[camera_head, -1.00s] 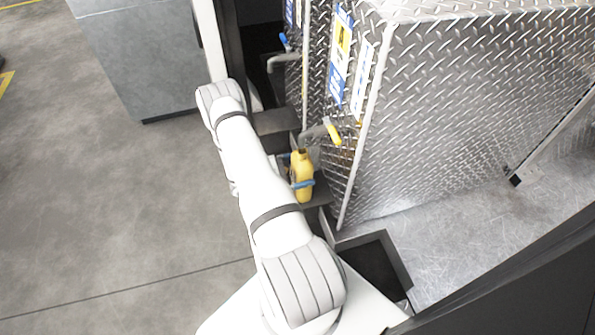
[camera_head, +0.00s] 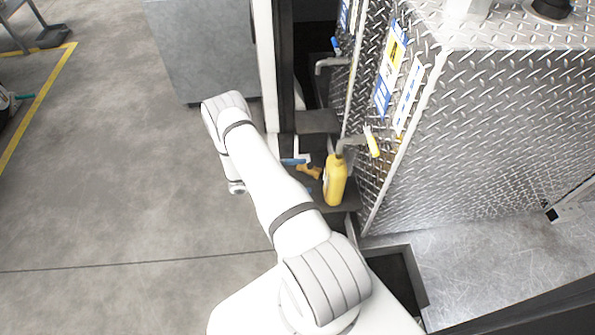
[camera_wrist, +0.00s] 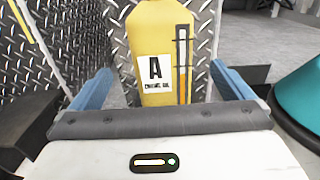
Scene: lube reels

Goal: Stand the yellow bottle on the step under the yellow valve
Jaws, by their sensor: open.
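The yellow bottle (camera_head: 335,182) stands upright on the dark step (camera_head: 345,208), beside the diamond-plate wall. The yellow-handled valve (camera_head: 372,142) is on that wall, with its spout just above the bottle's top. The bottle also fills the middle of the wrist view (camera_wrist: 152,40), with a white "A" label and a level stripe facing me. My gripper (camera_wrist: 160,78) is open, its blue fingers on either side of the bottle's lower part in the picture, with gaps showing. In the head view my gripper (camera_head: 302,174) is left of the bottle, partly hidden by my arm.
A blue-handled valve (camera_head: 334,48) is further back on the wall. A sign panel (camera_head: 391,70) hangs above the yellow valve. A grey cabinet (camera_head: 200,50) stands at the back left. A teal object (camera_wrist: 300,105) is at the right of the wrist view.

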